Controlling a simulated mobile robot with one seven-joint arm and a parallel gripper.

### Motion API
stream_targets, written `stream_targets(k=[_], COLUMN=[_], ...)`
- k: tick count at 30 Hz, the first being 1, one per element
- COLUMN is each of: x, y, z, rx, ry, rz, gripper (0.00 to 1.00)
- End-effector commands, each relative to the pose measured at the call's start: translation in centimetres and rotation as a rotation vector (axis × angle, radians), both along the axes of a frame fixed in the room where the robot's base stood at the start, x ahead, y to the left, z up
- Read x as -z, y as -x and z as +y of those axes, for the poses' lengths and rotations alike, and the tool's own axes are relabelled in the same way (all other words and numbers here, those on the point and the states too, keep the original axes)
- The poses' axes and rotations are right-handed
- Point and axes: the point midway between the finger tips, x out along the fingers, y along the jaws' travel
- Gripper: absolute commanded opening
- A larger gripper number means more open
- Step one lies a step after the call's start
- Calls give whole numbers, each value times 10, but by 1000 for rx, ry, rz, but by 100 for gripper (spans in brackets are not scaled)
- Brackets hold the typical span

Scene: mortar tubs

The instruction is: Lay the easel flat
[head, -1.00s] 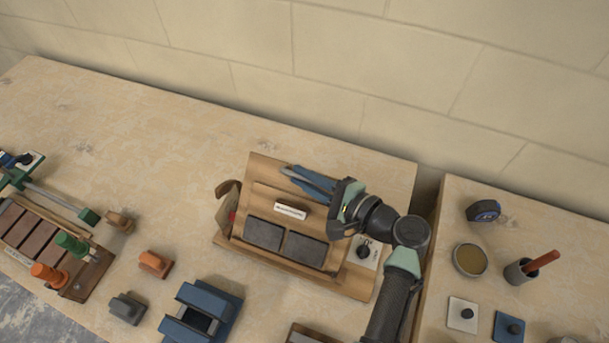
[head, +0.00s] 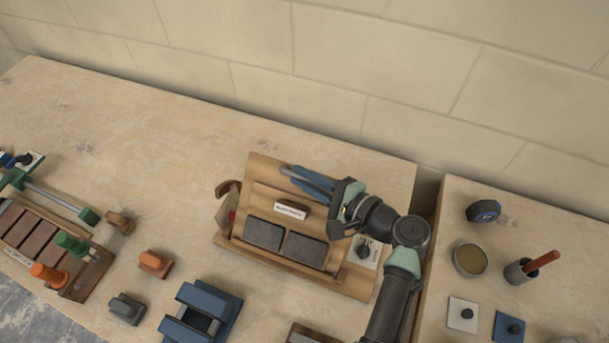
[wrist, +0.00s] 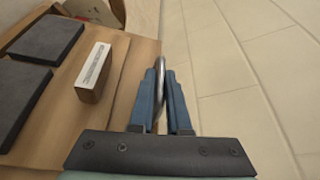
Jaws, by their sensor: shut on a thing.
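The easel (head: 262,180) is a wooden board on a wooden base. It leans at a tilt, with its upper edge toward the wall. Two dark grey slabs (head: 305,249) and a small block with a white label (head: 290,210) are on its face; they also show in the wrist view. My gripper (head: 288,171) reaches over the easel's upper edge. In the wrist view, the blue fingers (wrist: 161,75) are closed on a curved grey metal handle (wrist: 161,66) at the board's edge. The fingers hide part of the handle.
A curved wooden piece (head: 227,188) stands at the easel's left side. A blue holder (head: 203,311), an orange block (head: 155,263) and a grey block (head: 127,308) lie in front and left. The table behind the easel is clear up to the wall (head: 300,60).

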Motion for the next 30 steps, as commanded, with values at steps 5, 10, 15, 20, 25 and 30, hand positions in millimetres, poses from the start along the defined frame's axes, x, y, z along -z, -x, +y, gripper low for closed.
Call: stream_targets(k=[5, 10, 15, 20, 25, 30], x=[0, 3, 9, 17, 29, 42], y=[0, -3, -11, -20, -31, -42], z=[-1, -2, -4, -9, -13, -17], rx=[1, 0, -1, 1, 0, 0], ry=[0, -7, -23, -50, -84, -116], rz=[2, 18, 61, 122, 201, 279], gripper=[0, 0, 0, 0, 0, 0])
